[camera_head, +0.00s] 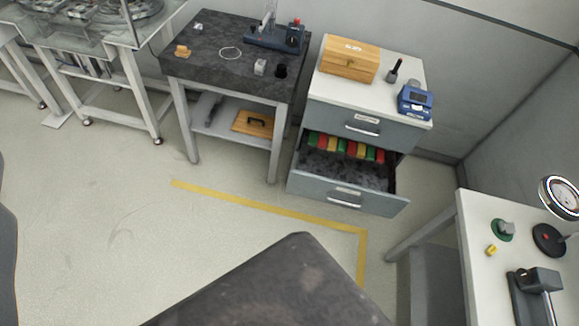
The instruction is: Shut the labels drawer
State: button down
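A grey drawer cabinet (291,171) with a white top stands at the back, right of centre. The upper drawer (338,121) is shut. I cannot read either label plate. My gripper's fingers are not in view.
A dark-topped workbench (205,65) stands left of the cabinet. A white table (478,260) is at the lower right. Yellow floor tape (270,208) runs before the drawer. A dark flat-topped shape (285,290) fills the bottom centre. Open floor lies at left.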

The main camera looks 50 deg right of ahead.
aim_at(335, 170)
jog(key=u, duration=0.4)
jog(key=k, duration=1)
jog(key=z, duration=1.35)
jog(key=i, duration=0.5)
jog(key=z, duration=0.05)
